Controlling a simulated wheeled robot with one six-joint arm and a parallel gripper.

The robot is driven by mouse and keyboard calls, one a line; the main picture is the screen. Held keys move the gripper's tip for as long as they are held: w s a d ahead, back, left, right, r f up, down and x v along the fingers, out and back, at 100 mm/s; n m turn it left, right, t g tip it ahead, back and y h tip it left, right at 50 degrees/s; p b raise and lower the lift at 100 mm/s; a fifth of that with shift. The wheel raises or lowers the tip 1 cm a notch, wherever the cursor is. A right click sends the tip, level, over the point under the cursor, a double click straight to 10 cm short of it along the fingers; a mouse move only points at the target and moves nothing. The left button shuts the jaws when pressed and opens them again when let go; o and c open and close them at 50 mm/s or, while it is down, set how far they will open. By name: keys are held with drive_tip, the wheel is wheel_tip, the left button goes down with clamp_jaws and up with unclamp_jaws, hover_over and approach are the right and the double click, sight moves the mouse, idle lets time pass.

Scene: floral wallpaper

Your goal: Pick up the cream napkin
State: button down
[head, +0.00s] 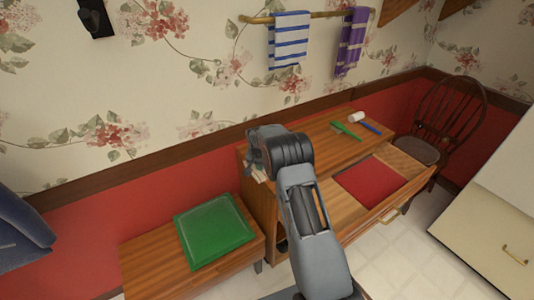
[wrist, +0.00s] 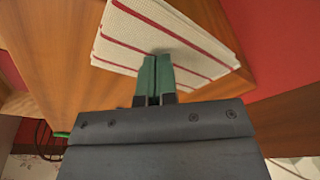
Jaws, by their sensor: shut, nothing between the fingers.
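A cream napkin with dark red stripes (wrist: 170,35) lies flat on a wooden surface in the wrist view, near its edge. My gripper (wrist: 155,60) is shut, its green fingers pressed together with nothing between them. The fingertips overlap the napkin's near part in the picture; I cannot tell whether they touch it. In the head view my arm's wrist covers the left end of the wooden desk and hides the gripper. A small cream patch shows just beside the arm there and may be the napkin's edge.
The wooden desk (head: 318,137) holds a green-handled brush (head: 346,130) and a white-headed, blue-handled tool (head: 368,125). Its drawer is open, with a red item (head: 371,182) inside. A chair (head: 445,120) stands at right.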

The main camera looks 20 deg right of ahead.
drive_tip(key=shift+s+a+f, duration=0.25)
drive_tip(key=shift+s+f, duration=0.05)
drive_tip(key=shift+f, duration=0.2)
drive_tip(key=shift+w+a+r, duration=0.15)
drive_tip(key=shift+a+r, duration=0.1)
drive_tip(key=shift+r, duration=0.45)
drive_tip(key=shift+d, duration=0.15)
